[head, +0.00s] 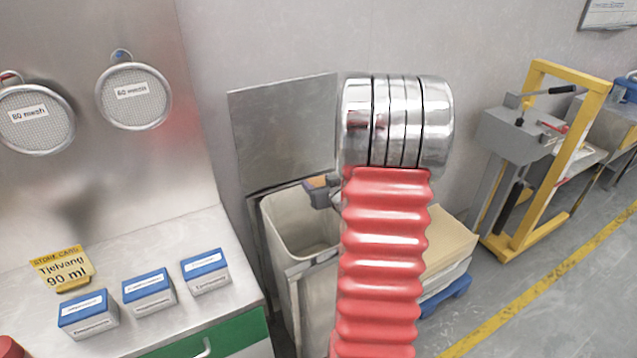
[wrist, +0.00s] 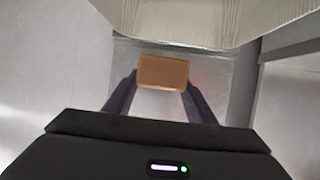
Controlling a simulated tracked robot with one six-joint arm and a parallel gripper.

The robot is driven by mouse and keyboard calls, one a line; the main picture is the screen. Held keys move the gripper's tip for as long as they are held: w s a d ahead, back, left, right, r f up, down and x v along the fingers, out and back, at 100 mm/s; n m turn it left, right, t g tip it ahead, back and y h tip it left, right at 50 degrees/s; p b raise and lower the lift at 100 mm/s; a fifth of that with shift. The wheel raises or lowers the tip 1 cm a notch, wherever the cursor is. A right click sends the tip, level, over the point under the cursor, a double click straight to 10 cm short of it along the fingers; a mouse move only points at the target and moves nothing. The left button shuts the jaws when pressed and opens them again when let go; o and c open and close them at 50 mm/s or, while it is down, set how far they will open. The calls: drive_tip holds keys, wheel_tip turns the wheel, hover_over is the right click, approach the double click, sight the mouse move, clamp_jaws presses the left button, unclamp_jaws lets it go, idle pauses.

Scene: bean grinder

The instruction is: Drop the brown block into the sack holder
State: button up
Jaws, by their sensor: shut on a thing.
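The brown block (wrist: 163,72) is pinched between the fingertips of my gripper (wrist: 161,84) in the wrist view. In the head view the block (head: 316,183) shows small at the end of my gripper (head: 322,193), overlapping the upper back rim of the sack. The sack holder (head: 296,268) is a grey metal frame with an open off-white sack (head: 277,222). The red ribbed arm hides its right side. In the wrist view the sack (wrist: 190,18) fills the top edge, beyond the block. I cannot tell whether the block is directly over the opening.
A steel counter (head: 200,318) with several small blue-topped boxes (head: 149,290) stands at left. A metal panel (head: 285,130) rises behind the sack. At right are stacked sacks (head: 450,243) and a yellow-framed machine (head: 545,150). Floor beyond the yellow line is clear.

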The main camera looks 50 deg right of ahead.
drive_tip(key=shift+f, duration=2.9)
drive_tip(key=o, duration=1.2)
drive_tip(key=v, duration=1.3)
drive_tip(key=shift+s+a, duration=0.15)
drive_tip(key=shift+s, duration=0.25)
